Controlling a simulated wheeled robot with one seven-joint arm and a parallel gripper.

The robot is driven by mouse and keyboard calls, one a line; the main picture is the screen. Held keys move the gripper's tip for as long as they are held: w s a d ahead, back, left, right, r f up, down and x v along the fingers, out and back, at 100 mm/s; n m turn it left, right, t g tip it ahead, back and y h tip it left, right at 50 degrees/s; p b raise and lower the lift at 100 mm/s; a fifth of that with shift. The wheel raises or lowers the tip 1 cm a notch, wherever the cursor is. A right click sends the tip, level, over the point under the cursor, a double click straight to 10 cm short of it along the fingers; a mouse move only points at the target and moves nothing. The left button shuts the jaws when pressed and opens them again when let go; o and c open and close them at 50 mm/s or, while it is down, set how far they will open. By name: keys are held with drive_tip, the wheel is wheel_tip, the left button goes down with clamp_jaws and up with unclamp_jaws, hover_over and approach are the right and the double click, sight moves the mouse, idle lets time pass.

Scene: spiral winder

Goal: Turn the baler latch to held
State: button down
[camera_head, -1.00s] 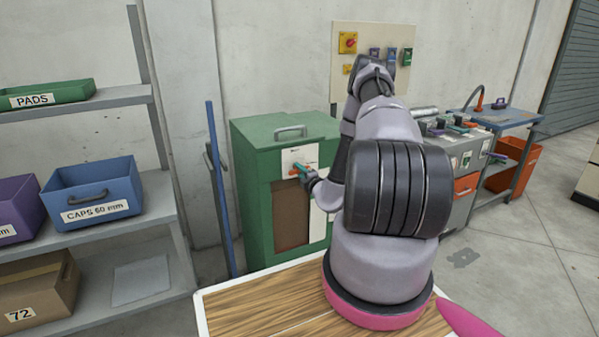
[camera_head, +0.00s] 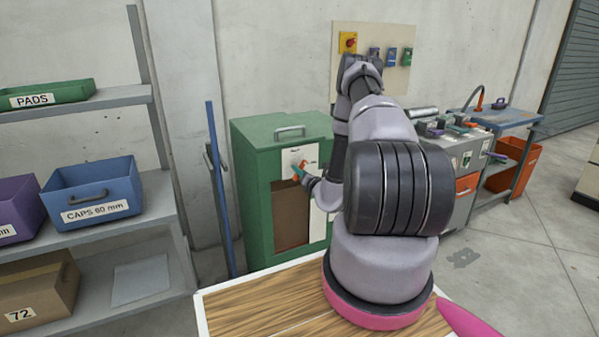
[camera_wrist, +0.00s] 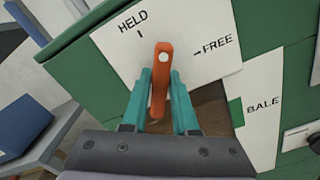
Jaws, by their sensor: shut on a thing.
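The baler latch (camera_wrist: 161,85) is an orange lever on a white plate (camera_wrist: 103,52) on the front of the green baler (camera_head: 256,200). In the wrist view its round pivot is near the top and its long end runs down between my fingers. Its short top end points between the HELD mark, up and left, and the FREE mark, to the right. My gripper (camera_wrist: 160,88) has teal fingers, one on each side of the lever, shut on it. In the head view the latch (camera_head: 303,163) is small and the gripper (camera_head: 298,170) partly covers it.
A blue pole (camera_head: 218,180) stands left of the baler. Shelves with bins (camera_head: 92,190) are at the far left. A switch panel (camera_head: 372,58) is on the wall behind my arm. A grey bench (camera_head: 465,150) stands to the right. Open floor lies at right.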

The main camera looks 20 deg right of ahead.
drive_tip(key=n, duration=0.6)
drive_tip(key=shift+f, duration=0.1)
drive_tip(key=shift+n, duration=0.3)
drive_tip(key=shift+s, duration=0.1)
drive_tip(key=c, duration=0.8)
unclamp_jaws()
drive_tip(key=shift+o, duration=0.2)
drive_tip(key=s, duration=1)
drive_tip(key=shift+s+d, duration=0.15)
drive_tip(key=shift+s, duration=0.2)
